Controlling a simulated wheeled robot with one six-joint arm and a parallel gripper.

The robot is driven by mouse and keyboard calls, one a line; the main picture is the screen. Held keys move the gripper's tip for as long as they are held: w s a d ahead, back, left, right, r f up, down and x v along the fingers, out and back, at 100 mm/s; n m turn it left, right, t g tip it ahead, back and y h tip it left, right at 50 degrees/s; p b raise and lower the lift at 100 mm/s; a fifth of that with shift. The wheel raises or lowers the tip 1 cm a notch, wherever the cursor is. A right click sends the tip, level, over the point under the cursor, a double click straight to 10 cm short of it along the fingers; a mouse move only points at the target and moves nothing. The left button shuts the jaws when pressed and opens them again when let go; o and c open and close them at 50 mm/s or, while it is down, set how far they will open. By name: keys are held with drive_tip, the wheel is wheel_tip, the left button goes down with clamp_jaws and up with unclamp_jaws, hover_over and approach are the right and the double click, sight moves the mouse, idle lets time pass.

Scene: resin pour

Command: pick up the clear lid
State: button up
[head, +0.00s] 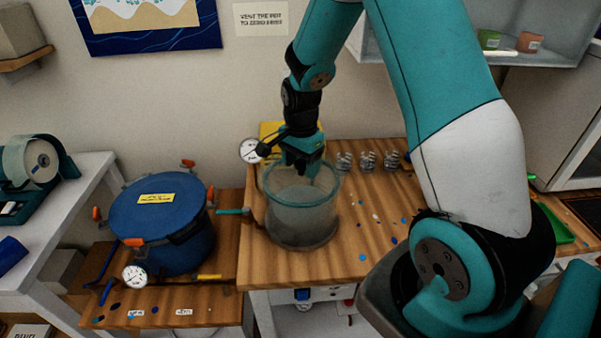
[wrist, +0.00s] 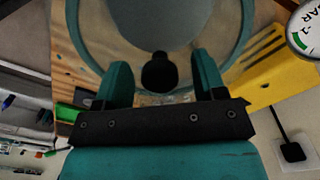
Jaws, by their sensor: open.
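The clear lid (head: 322,191) is see-through with a teal rim and appears to lie on top of a greyish clear pot (head: 300,225) on the wooden bench. In the wrist view, the lid (wrist: 195,32) fills the upper middle, with a round black knob (wrist: 158,73). My gripper (head: 302,170) points down over the lid. In the wrist view, the two teal fingers of my gripper (wrist: 161,64) are apart, one on each side of the knob, with gaps showing. I cannot tell how far down the fingertips reach beside the knob.
A blue pot (head: 165,222) with orange clamps stands on the lower bench at left, joined towards the clear pot by a teal hose fitting (head: 232,211). A round gauge (head: 251,150) and a yellow object (head: 271,130) are close behind the lid.

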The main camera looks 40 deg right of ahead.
clamp_jaws()
